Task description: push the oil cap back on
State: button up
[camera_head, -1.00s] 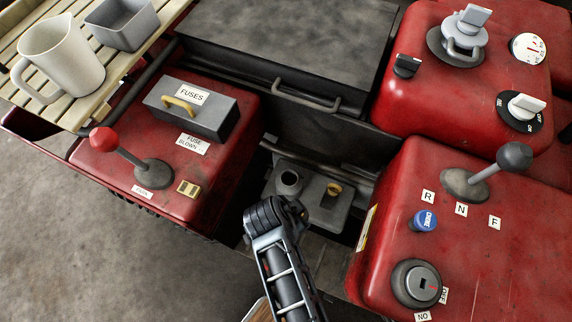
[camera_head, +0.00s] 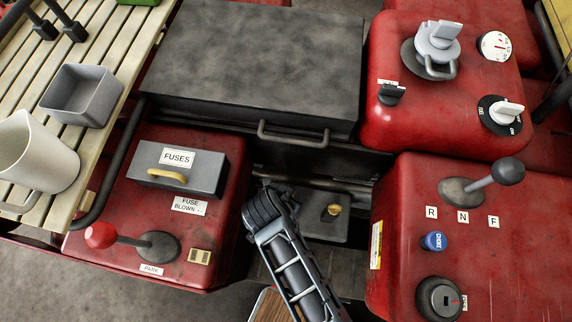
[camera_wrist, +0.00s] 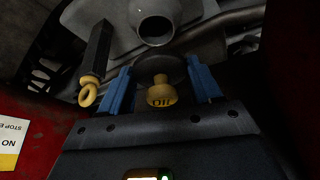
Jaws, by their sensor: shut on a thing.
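In the wrist view, the oil cap (camera_wrist: 160,95), a dark disc with a yellow knob lettered OIL, sits between the two blue fingers of my gripper (camera_wrist: 162,82). My gripper is shut on it. The open grey filler neck (camera_wrist: 155,27) shows beyond the cap, at the top of the picture, apart from it. In the head view, my wrist and gripper (camera_head: 265,205) reach into the gap between the red panels. They hide the filler neck, the cap and the fingertips there.
A yellow-ringed dipstick (camera_wrist: 88,95) stands left of the fingers; its yellow top (camera_head: 333,211) shows in the head view. Red bodywork flanks the gap, with a fuse box (camera_head: 180,168) left and a gear lever (camera_head: 505,172) right. A dark lid (camera_head: 260,65) lies behind.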

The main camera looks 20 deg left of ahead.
jog(key=shift+f+b, duration=1.8)
jog(key=shift+f, duration=0.6)
jog(key=shift+f, duration=0.15)
dwell(0.5)
jog(key=o, duration=1.1)
jog(key=shift+o, duration=0.7)
jog(key=shift+r+p, duration=3.05)
jog(key=shift+r, duration=0.5)
jog(key=shift+c, duration=0.3)
